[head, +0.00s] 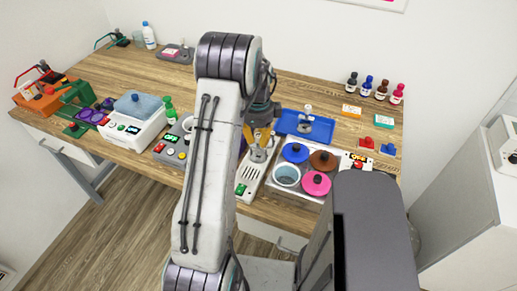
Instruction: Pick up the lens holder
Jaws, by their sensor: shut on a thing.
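My gripper (262,137) has orange fingers and points down over a long white device (249,181) with a green button and slots. The fingers are shut on a small silvery part (258,154) at the far end of this device. I cannot tell whether the part is raised off the device. It is small and partly hidden by the fingers, and I cannot tell for sure if it is the lens holder. A similar small silvery piece (307,111) stands at the blue tray (318,130) to the right.
Right of the white device are a blue lid (294,152), a brown lid (323,160), a pink lid (316,184) and a light blue cup (286,175). Small bottles (366,86) stand at the back right. A white box with a blue top (138,105) is left. My arm hides the table's middle.

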